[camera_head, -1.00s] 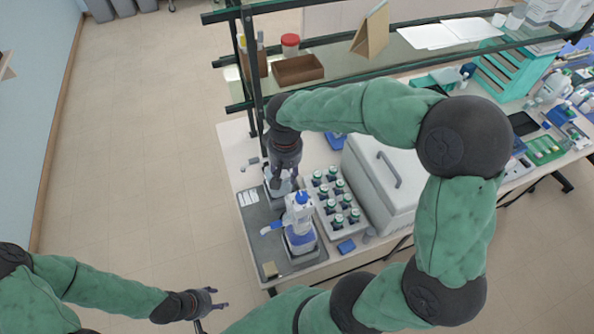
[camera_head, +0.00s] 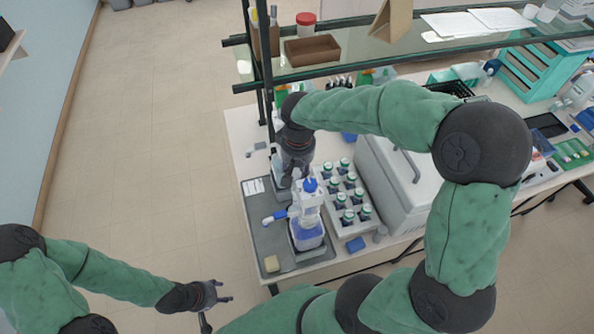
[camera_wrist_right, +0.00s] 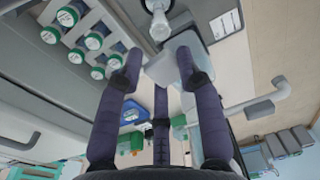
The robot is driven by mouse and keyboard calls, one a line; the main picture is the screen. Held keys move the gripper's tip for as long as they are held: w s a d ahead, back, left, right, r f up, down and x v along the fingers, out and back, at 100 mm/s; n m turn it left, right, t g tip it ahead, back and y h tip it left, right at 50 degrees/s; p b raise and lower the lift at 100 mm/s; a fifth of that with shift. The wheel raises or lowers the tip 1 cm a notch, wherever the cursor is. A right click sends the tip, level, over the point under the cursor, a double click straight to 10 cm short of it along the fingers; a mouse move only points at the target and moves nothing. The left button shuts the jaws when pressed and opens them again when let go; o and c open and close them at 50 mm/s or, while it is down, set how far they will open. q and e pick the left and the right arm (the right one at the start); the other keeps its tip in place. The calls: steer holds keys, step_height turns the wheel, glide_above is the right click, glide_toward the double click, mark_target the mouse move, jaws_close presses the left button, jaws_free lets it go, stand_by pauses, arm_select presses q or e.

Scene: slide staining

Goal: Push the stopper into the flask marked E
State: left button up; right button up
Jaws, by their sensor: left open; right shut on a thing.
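My right gripper (camera_head: 291,181) points down over the near left end of the bench, just behind a white and blue bottle (camera_head: 307,232) with a blue cap and blue side spout. In the right wrist view its fingers (camera_wrist_right: 158,68) are shut on a pale, translucent piece (camera_wrist_right: 178,58). I cannot tell whether this is the stopper or part of a flask. No letter E is legible, and the hand hides much of the spot below it. My left gripper (camera_head: 217,294) is open and empty, off the bench at lower left.
A rack (camera_head: 336,232) of several green-capped vials and a grey box (camera_head: 388,190) stand to the right. A glass shelf (camera_head: 375,66) overhangs the bench behind my right arm.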

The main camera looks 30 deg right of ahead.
steer(key=shift+f+b, duration=1.85)
steer(key=shift+f, duration=0.8)
steer(key=shift+f+b, duration=0.65)
steer(key=shift+f, duration=0.15)
stand_by(0.5)
stand_by(0.4)
steer(key=o, duration=1.2)
steer(key=shift+o, duration=0.2)
steer(key=shift+r, duration=0.1)
steer(key=shift+r+p, duration=2.25)
steer(key=shift+r, duration=0.75)
